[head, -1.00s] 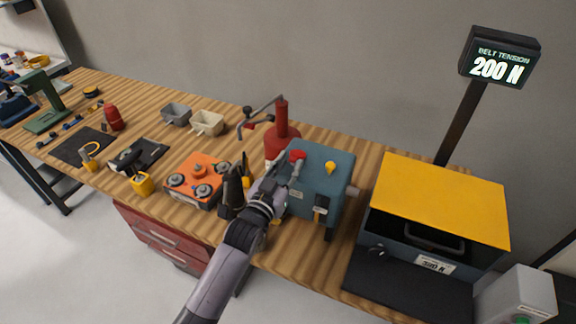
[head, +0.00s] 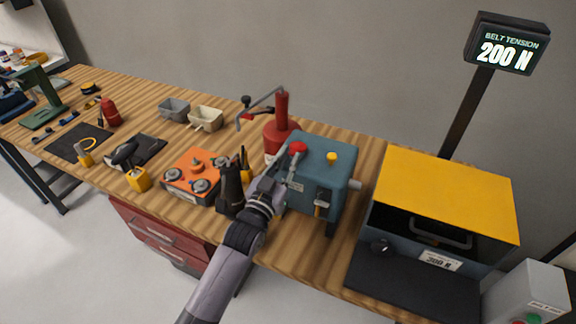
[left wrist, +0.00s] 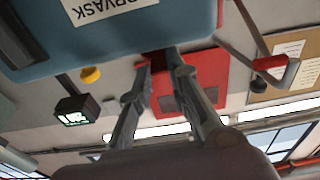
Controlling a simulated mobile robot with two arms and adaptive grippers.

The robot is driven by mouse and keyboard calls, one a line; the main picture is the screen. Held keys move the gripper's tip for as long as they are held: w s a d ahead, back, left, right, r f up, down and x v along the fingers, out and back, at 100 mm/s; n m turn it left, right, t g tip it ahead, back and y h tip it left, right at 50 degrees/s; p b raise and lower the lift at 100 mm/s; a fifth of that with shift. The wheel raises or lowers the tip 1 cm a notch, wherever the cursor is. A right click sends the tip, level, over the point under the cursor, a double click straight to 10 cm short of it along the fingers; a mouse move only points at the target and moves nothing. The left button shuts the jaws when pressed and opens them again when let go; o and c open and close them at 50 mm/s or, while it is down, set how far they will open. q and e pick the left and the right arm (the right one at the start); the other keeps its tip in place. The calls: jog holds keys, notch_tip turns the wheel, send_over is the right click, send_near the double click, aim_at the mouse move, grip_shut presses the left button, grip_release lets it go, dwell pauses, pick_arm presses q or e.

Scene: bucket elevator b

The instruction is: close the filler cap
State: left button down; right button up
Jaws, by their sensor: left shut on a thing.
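A blue-grey gearbox (head: 338,180) stands on the wooden bench, with a red filler cap (head: 297,148) and a yellow plug (head: 331,157) on top. My left gripper (head: 292,166) reaches over its left edge, with its fingertips at the red cap, shut on it. In the left wrist view the gearbox (left wrist: 110,45) is upside down along the top, and my fingers (left wrist: 162,55) are close to its top edge. A red shape (left wrist: 218,75) shows behind the fingers; I cannot tell whether it is the cap. How the cap sits on its opening is hidden. My right gripper is not in view.
A red pump (head: 280,130) stands just behind the gearbox. An orange plate with knobs (head: 196,175) and a black holder (head: 231,188) are to the left. A yellow-topped box (head: 450,195) is to the right, beside the "200 N" display (head: 507,45).

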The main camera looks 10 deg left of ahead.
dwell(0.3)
pick_arm(q)
jog(key=c, duration=1.5)
grip_release()
jog(key=shift+s+f, duration=0.1)
jog(key=v, duration=1.2)
jog(key=shift+f, duration=0.1)
jog(key=shift+c, duration=0.3)
